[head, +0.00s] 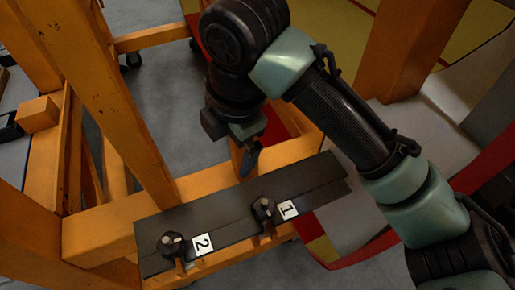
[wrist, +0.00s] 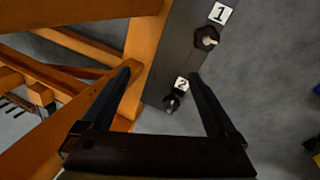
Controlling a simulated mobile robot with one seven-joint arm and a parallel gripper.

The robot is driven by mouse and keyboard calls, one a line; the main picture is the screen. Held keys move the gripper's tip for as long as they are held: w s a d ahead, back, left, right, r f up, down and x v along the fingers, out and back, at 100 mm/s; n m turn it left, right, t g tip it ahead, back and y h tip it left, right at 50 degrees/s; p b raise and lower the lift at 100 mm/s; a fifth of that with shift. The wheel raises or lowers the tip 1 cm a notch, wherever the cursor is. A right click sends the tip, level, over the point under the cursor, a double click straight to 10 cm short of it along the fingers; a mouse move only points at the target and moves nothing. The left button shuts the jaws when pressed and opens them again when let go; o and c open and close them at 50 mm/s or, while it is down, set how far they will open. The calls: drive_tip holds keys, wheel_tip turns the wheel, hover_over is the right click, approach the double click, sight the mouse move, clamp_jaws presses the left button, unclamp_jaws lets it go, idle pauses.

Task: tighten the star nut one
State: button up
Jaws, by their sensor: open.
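Star nut one (head: 263,208) is a dark knob on a bolt beside the white label "1" (head: 288,210), on a dark plate (head: 215,213). It also shows in the wrist view (wrist: 206,38), near the top right, beyond the fingertips. Star nut two (head: 171,244) sits farther left beside the label "2" (head: 203,242); in the wrist view it (wrist: 171,103) appears between the fingers. My gripper (wrist: 160,74) is open and empty. In the head view my gripper (head: 247,160) hangs above the plate's far edge, behind nut one and apart from it.
The plate lies on an orange beam (head: 100,228) of an orange frame. An orange post (head: 110,100) rises at the left, close to the plate. A red and grey panel (head: 350,215) lies at the right. Grey floor (head: 165,85) shows behind.

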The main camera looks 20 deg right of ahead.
sight(264, 199)
drive_tip(key=s+d+f+g, duration=0.3)
drive_tip(key=s+d, duration=0.1)
drive_tip(key=s, duration=0.1)
drive_tip(key=shift+n+h, duration=0.4)
drive_tip(key=f, duration=1.2)
drive_tip(key=shift+w+d+f+b, duration=0.15)
drive_tip(key=shift+w+b, duration=0.05)
drive_tip(key=shift+b, duration=0.2)
drive_tip(key=c, duration=1.4)
